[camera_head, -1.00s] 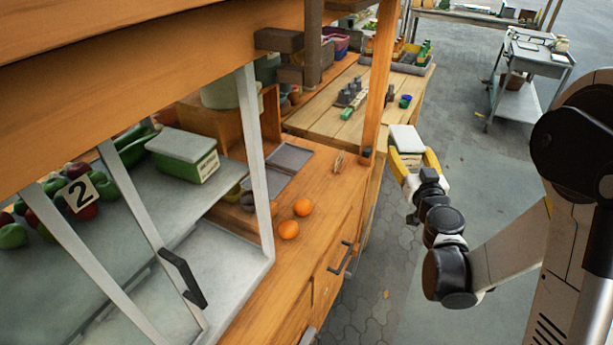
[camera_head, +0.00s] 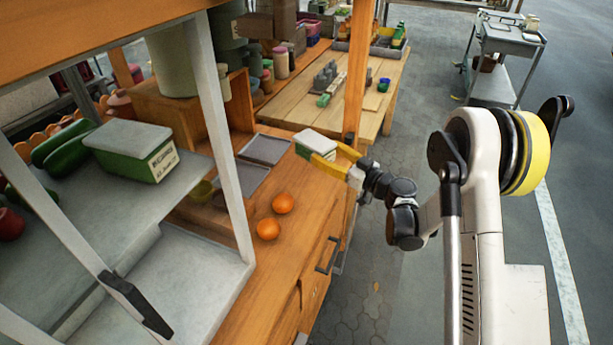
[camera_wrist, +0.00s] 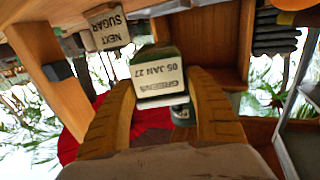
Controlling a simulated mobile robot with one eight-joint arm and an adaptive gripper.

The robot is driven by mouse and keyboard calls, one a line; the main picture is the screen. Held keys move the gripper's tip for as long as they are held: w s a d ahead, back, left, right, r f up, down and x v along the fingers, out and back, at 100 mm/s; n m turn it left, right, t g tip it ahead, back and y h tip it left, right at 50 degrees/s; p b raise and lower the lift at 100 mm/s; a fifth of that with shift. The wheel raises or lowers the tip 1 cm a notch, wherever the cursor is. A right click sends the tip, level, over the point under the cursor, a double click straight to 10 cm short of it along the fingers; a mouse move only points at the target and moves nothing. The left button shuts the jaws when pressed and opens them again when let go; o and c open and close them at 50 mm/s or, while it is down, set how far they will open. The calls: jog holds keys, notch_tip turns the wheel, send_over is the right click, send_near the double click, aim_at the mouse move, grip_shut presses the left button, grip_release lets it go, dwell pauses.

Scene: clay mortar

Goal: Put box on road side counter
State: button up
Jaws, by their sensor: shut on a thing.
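A small green box with a white lid (camera_head: 316,142) is in my gripper (camera_head: 326,157), whose yellow fingers close on its sides. The box appears above the back right part of the wooden counter (camera_head: 296,232); I cannot tell whether it touches it. In the wrist view the box (camera_wrist: 160,75) sits between the fingers of my gripper (camera_wrist: 160,98), with a label reading "GREENS" and "05 JAN 27" upside down.
Two oranges (camera_head: 275,215) and grey trays (camera_head: 265,149) lie on the counter. A similar, larger-looking green box (camera_head: 130,150) stands on a grey shelf at left. A wooden post (camera_head: 358,75) rises close to my gripper. A wooden table (camera_head: 345,118) stands behind.

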jog(key=a+f, duration=0.1)
jog(key=w+a+f+b, duration=0.1)
jog(key=a, duration=0.1)
jog(key=w+a+f, duration=0.1)
jog(key=shift+a, duration=0.25)
notch_tip(320, 180, down, 4)
jog(key=b, duration=0.2)
jog(key=shift+f+b, duration=0.1)
jog(key=shift+b, duration=0.3)
jog(key=o, duration=1.4)
jog(key=shift+c, duration=0.2)
jog(key=shift+s, duration=0.1)
